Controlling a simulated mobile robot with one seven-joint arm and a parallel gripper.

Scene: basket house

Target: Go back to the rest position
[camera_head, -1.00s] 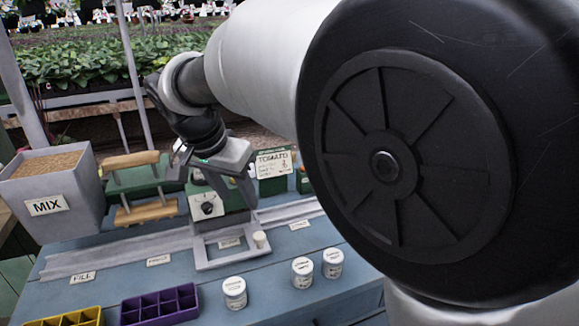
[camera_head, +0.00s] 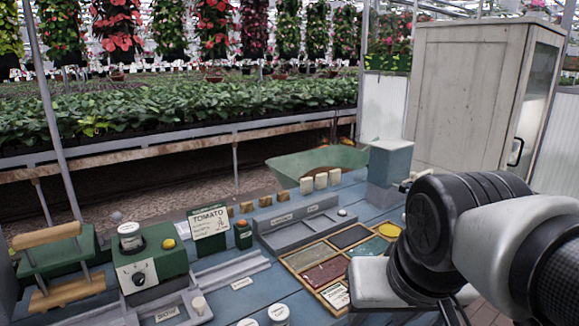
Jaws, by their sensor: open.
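My arm comes in from the right edge and bends down beside the seed tray. My gripper (camera_head: 385,290) is at the lower right, open, near the right side of the divided tray. Its pale hand shows, but the fingers are mostly hidden or cut off by the bottom edge. I see nothing held in it.
A green wheelbarrow-like tub (camera_head: 315,163) and a pale cabinet (camera_head: 465,95) stand behind.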

